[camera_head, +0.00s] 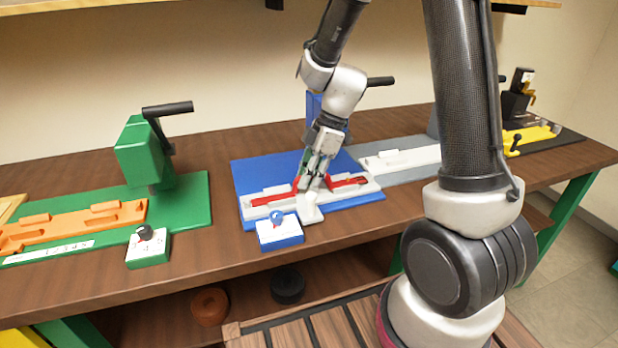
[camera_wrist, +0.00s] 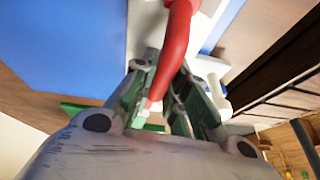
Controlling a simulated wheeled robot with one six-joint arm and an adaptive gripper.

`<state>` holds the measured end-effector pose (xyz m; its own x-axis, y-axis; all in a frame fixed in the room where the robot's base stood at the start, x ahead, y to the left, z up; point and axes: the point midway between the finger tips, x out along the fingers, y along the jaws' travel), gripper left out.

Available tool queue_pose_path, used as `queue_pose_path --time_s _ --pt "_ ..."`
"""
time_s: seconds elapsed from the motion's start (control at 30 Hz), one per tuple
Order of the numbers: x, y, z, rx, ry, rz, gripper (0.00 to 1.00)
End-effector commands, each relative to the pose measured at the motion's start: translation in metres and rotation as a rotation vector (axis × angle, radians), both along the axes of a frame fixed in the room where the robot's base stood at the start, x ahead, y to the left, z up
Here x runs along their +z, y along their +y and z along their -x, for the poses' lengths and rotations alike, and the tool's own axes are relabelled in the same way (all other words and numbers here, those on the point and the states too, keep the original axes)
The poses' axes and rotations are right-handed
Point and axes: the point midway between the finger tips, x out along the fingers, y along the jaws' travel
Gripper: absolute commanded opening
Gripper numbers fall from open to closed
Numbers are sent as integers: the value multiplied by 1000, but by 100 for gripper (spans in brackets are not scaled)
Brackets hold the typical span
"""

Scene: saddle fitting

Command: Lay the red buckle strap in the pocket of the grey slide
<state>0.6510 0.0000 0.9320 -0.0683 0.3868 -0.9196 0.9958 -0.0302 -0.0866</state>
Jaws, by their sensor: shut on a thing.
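The red buckle strap (camera_head: 348,182) is at the light grey slide (camera_head: 373,192) on the blue plate (camera_head: 258,170). Its red shows on both sides of my gripper (camera_head: 314,182), low along the slide at both ends. A red part rises beside the fingers on the left. My gripper points down over the middle of the slide, shut on the strap. In the wrist view the strap (camera_wrist: 174,50) runs up and away from between the green-grey fingers (camera_wrist: 165,105). The fingers hide the strap's middle, and I cannot tell whether it is seated in the pocket.
A blue-topped knob box (camera_head: 280,232) stands at the plate's front edge. A green station (camera_head: 185,195) with an orange slide (camera_head: 80,225) is to the left. A grey plate with a white slide (camera_head: 400,158) and a yellow station (camera_head: 530,138) are to the right. Bare wood lies between stations.

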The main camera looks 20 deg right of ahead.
Motion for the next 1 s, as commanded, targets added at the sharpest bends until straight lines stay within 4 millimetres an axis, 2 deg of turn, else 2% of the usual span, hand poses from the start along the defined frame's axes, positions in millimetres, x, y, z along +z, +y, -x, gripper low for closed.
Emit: queue_pose_path --time_s 0.13,0.17,0.27,0.3,0.67,0.77,1.0 --pt "0 0 1 -1 2 0 0" --pt "0 0 1 -1 2 0 17" --pt "0 0 1 -1 2 0 35" --pt "0 0 1 -1 1 0 37" --pt "6 -2 -1 0 -1 -1 37" --pt "19 -8 -2 0 -3 -1 37" --pt "69 -29 -6 -2 -5 -1 37"
